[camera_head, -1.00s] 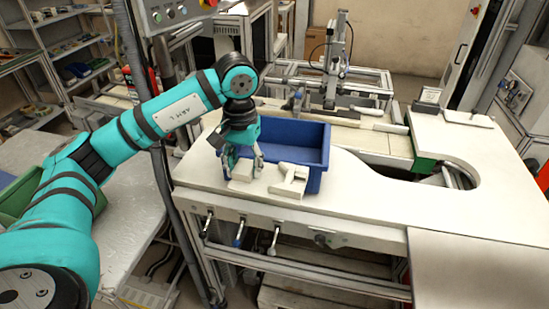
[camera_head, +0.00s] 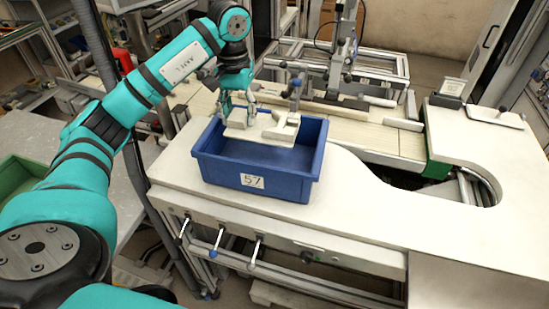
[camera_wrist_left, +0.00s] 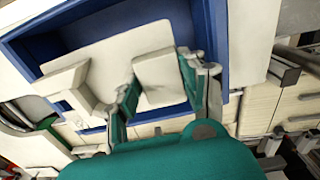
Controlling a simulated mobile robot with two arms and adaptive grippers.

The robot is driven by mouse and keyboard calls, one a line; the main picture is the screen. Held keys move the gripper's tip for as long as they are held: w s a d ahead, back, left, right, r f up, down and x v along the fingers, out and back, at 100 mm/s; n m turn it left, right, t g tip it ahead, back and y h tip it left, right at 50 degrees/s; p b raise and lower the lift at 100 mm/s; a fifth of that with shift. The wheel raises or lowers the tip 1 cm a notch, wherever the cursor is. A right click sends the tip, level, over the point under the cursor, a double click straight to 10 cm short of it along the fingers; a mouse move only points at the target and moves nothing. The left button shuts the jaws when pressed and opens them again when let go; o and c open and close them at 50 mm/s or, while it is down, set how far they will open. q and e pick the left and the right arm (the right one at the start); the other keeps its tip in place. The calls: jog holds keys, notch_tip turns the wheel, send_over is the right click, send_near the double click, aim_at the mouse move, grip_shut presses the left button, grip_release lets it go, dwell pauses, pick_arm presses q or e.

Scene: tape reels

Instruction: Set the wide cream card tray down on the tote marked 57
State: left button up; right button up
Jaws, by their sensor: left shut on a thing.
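The wide cream card tray (camera_head: 258,133) is a flat plate with raised blocks on it. My left gripper (camera_head: 238,112) is shut on one raised block of the tray. The tray is over the back part of the blue tote (camera_head: 225,176), whose front label reads 57. I cannot tell whether the tray touches the rim. In the left wrist view the fingers (camera_wrist_left: 163,88) straddle a block, and the tray plate (camera_wrist_left: 108,58) lies across the tote's blue walls (camera_wrist_left: 219,30). My right gripper is not in view.
The tote stands on a white worktop (camera_head: 365,230) with bare room to its right. Behind it is a conveyor with a metal frame and a post (camera_head: 345,45). A green bin (camera_head: 22,180) is at the left. A curved cutout opens on the right.

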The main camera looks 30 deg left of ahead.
aim_at(245, 159)
pick_arm(q)
jog(key=shift+w+f, duration=0.1)
jog(key=shift+f, duration=0.6)
jog(key=shift+f+b, duration=0.25)
jog(key=shift+b, duration=0.25)
notch_tip(245, 159, down, 2)
jog(key=shift+f, duration=0.2)
notch_tip(245, 159, down, 3)
jog(key=shift+r+p, duration=0.2)
jog(key=shift+p, duration=0.25)
notch_tip(245, 159, down, 4)
jog(key=shift+r+p, duration=0.1)
jog(key=shift+p, duration=0.5)
jog(key=shift+f, duration=0.7)
jog(key=o, duration=1.3)
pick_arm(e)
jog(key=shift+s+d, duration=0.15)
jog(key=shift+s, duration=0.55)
